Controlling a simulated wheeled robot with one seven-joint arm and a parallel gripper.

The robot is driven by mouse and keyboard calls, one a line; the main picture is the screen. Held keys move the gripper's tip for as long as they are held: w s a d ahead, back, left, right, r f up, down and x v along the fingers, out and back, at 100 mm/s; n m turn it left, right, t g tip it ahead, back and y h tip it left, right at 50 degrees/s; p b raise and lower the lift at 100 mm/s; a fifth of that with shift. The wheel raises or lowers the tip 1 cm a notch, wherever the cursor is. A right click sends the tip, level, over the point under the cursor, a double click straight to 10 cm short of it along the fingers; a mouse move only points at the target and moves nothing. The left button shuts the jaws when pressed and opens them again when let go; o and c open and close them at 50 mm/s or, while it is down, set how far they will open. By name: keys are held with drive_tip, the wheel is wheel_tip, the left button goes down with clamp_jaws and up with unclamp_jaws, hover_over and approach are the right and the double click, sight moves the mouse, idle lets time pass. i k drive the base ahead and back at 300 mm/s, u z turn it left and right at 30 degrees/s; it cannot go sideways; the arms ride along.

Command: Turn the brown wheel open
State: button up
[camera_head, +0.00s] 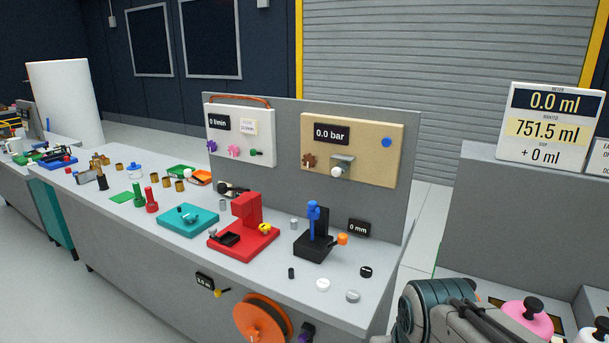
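The brown wheel (309,160) is a small knobbed handwheel on the lower left of a beige panel (377,136). The panel is fixed to a grey upright board at the back of the workbench. Its black display reads 0.0 bar. A grey bracket with a white ball (337,171) is just right of the wheel, and a blue button (386,142) is at the upper right. Nothing touches the wheel. Part of my arm shows at the bottom right, well away from the wheel. I cannot make out my gripper's fingers.
A white panel (240,133) with small coloured knobs hangs left of the beige one. A red fixture (247,228) and a black stand with a blue top (315,235) stand on the bench (330,303) in front. A meter sign (548,129) at right reads 0.0 ml.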

sight(310, 161)
drive_tip(key=k, duration=0.7)
drive_tip(key=u, duration=0.85)
drive_tip(key=i, duration=1.7)
drive_tip(key=z, duration=1.05)
drive_tip(key=i, duration=0.45)
drive_tip(key=z, duration=0.45)
